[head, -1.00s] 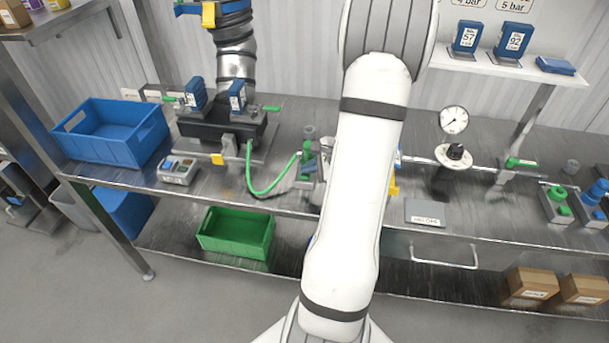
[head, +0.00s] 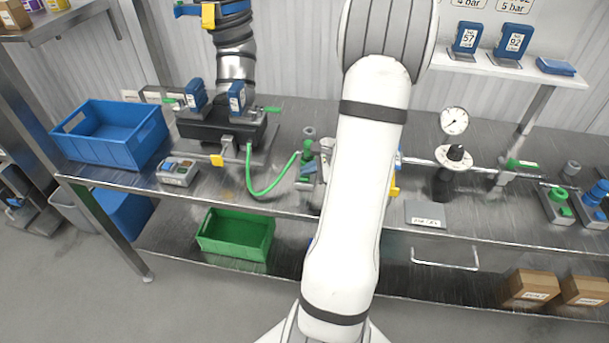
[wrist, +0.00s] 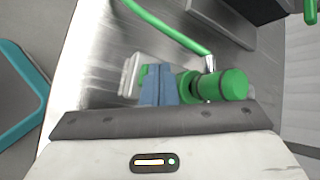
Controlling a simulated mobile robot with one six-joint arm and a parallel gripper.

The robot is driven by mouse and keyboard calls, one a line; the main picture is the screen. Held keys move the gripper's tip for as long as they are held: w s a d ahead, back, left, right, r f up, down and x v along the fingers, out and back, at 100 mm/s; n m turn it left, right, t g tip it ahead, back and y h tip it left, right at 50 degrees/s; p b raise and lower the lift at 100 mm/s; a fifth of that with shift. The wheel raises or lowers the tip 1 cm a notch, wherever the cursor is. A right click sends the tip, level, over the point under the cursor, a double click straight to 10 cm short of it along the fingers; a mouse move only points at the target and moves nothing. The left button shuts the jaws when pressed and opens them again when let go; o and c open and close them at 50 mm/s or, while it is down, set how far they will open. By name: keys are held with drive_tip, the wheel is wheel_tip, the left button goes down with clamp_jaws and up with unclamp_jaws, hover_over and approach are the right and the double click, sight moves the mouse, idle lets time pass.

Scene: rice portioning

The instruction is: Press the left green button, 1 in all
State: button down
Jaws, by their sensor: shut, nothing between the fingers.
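In the wrist view my gripper (wrist: 158,85) shows as two blue-grey fingers held together, with nothing between them. A green cylindrical knob (wrist: 226,85) lies just to the right of the fingers. A small patch of green (wrist: 143,74) shows at the left edge of the fingertips, mostly hidden behind them; I cannot tell whether it is the button or whether the fingers touch it.
A green hose (head: 268,190) runs to the left station. A blue crate (head: 125,152) and a control box (head: 178,172) stand to the left. A gauge (head: 453,121) and stations with green (head: 557,195) and blue (head: 595,192) knobs are on the right. A green crate (head: 226,250) sits below.

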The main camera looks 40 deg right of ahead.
sight(309, 177)
drive_tip(key=shift+r, duration=0.7)
drive_tip(key=shift+p, duration=0.3)
drive_tip(key=shift+r+p, duration=1.5)
drive_tip(key=shift+r, duration=1)
